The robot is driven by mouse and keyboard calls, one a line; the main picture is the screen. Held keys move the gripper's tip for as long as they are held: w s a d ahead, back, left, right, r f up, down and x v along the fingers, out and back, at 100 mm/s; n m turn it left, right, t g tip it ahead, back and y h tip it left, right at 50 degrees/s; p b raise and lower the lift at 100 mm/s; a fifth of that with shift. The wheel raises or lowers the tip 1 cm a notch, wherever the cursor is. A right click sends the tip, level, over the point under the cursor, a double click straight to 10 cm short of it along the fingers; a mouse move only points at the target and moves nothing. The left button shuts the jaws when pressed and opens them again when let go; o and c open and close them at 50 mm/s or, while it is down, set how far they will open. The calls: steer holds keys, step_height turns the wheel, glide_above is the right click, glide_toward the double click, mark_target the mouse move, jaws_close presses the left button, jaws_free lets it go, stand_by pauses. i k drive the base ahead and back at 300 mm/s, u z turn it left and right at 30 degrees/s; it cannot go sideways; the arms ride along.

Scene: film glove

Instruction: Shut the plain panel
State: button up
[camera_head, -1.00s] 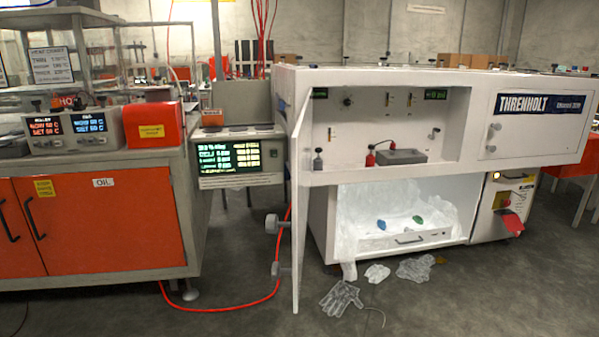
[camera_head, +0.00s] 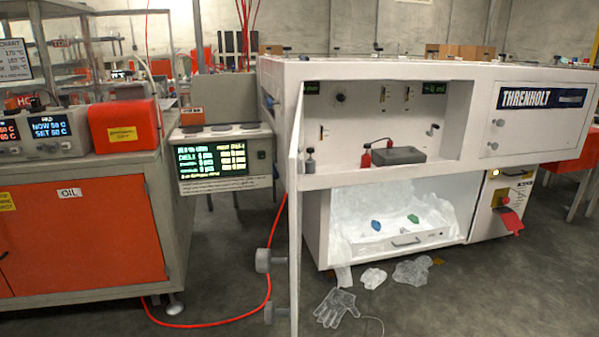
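A plain white panel (camera_head: 294,215) stands open at the left front of the white machine (camera_head: 400,174). It sticks out toward me and shows nearly edge-on, and its lower end reaches the bottom of the picture. Two grey knobs, an upper one (camera_head: 264,260) and a lower one (camera_head: 272,312), stick out from its left side. To its right, the machine's upper recess and lower bay are uncovered. Another panel (camera_head: 540,118), with the THRENHOLT label, lies flat on the machine's right front and looks shut. My gripper is not in view.
An orange cabinet (camera_head: 90,235) stands at left. A red hose (camera_head: 225,318) curves over the floor between it and the panel. A glove (camera_head: 335,307) and crumpled film (camera_head: 412,271) lie on the floor before the bay. The floor at lower right is clear.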

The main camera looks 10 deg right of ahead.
mark_target(295, 158)
steer(key=i, duration=1.1)
steer(key=u, duration=0.05)
